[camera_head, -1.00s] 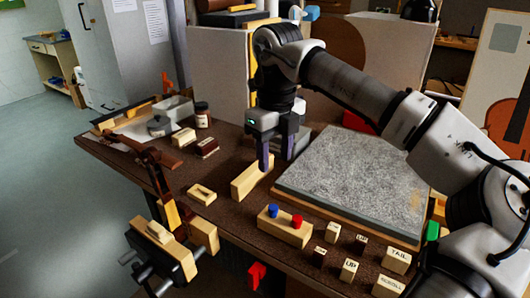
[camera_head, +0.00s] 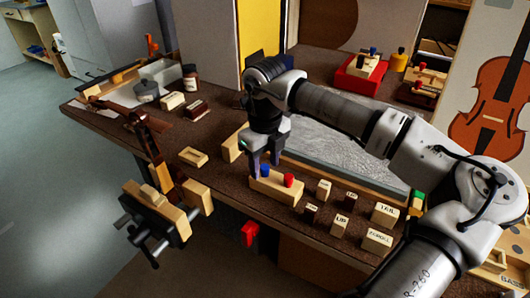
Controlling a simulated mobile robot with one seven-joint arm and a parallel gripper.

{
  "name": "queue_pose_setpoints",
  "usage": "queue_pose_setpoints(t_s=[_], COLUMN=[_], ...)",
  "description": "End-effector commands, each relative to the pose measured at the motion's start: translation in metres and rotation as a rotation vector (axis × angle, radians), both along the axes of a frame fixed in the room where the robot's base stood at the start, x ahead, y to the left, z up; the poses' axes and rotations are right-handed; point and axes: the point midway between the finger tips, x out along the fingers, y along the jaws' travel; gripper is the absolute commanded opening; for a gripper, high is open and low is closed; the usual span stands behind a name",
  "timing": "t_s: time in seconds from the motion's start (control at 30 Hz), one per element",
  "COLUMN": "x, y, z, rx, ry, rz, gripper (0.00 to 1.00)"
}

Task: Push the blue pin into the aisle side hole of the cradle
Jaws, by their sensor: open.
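A blue pin (camera_head: 265,171) stands upright in a long pale wooden block (camera_head: 272,187), to the left of a red pin (camera_head: 289,180). My gripper (camera_head: 264,164) points down at the block's left end. Its dark fingers are apart, close to the blue pin's top; I cannot tell whether they touch it. Which piece is the cradle is not clear, and no aisle side hole can be made out. Another small blue piece (camera_head: 373,50) shows on a pale block in a red tray (camera_head: 357,82) at the back.
Small labelled blocks, such as TAIL (camera_head: 385,213) and SCROLL (camera_head: 377,240), stand to the right. A grey slab (camera_head: 335,145) lies behind the gripper. A slotted wooden piece (camera_head: 192,157) lies to the left. A vise (camera_head: 160,208) is at the bench's front edge.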

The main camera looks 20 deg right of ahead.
Motion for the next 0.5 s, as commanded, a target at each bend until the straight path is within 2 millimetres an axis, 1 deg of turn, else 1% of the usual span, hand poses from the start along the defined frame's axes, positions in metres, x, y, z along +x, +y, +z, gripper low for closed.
queue_pose_setpoints(t_s=[0.23,0.5], x=[0.0000,0.0001], y=[0.0000,-0.0001], z=[-0.0006,-0.0004], rx=[0.000,0.000], ry=[0.000,0.000], rz=[0.000,0.000], gripper=[0.47,0.11])
